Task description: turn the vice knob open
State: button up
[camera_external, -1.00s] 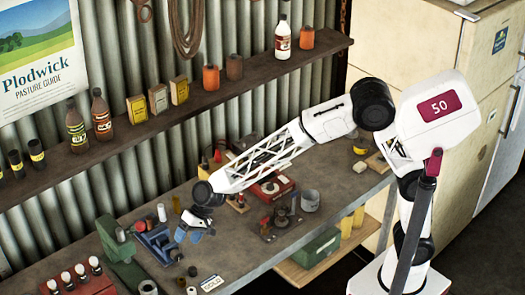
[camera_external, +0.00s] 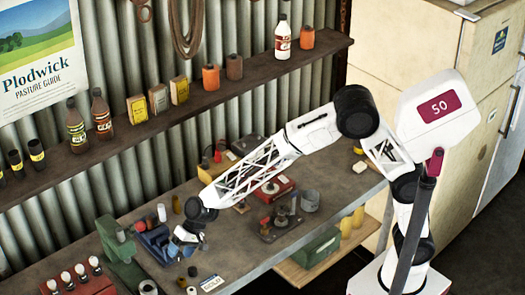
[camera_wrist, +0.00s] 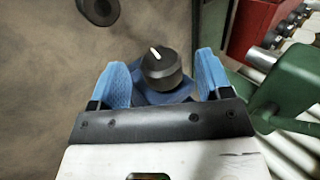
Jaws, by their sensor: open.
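The vice knob (camera_wrist: 161,68) is black and round with a white pointer line. In the wrist view it sits between the two blue fingers of my gripper (camera_wrist: 167,80), with a gap on each side. The fingers are open and point along the knob's sides; I cannot tell if either touches it. A dark blue body (camera_wrist: 150,97) shows under the knob. In the external view the blue vice (camera_external: 155,239) is on the bench, and my gripper (camera_external: 178,250) is low over its right end, hiding the knob.
A green machine (camera_external: 122,245) stands just left of the vice; its green part (camera_wrist: 290,85) is close on the right in the wrist view. A red rack (camera_external: 80,280) with several white-topped pieces is at the lower left. A black round thing (camera_wrist: 98,10) lies on the bench.

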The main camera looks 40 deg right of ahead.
jog(key=shift+x, duration=0.8)
jog(key=c, duration=0.9)
